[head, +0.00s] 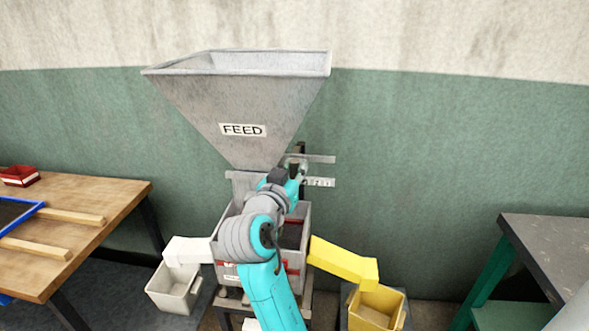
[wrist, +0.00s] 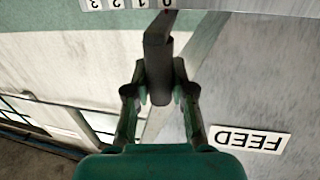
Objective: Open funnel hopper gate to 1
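The grey funnel hopper (head: 240,100), labelled FEED, stands against the wall in the head view; its sloped side fills the right of the wrist view (wrist: 270,85). A white scale plate with digits (head: 321,182) sticks out right of its neck. In the upside-down wrist view this scale (wrist: 120,3) reads 0 to 3. The dark gate handle (wrist: 158,72) reaches up to beside the 0 mark. My gripper (wrist: 160,95) has one finger on each side of the handle. Whether the fingers press on it I cannot tell. In the head view my arm partly hides the neck and handle.
Below the hopper is a grey box (head: 304,218) with a white chute (head: 187,250) on the left and a yellow chute (head: 343,262) on the right, each above a bin. A wooden table (head: 115,196) stands left, a dark table (head: 550,240) right.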

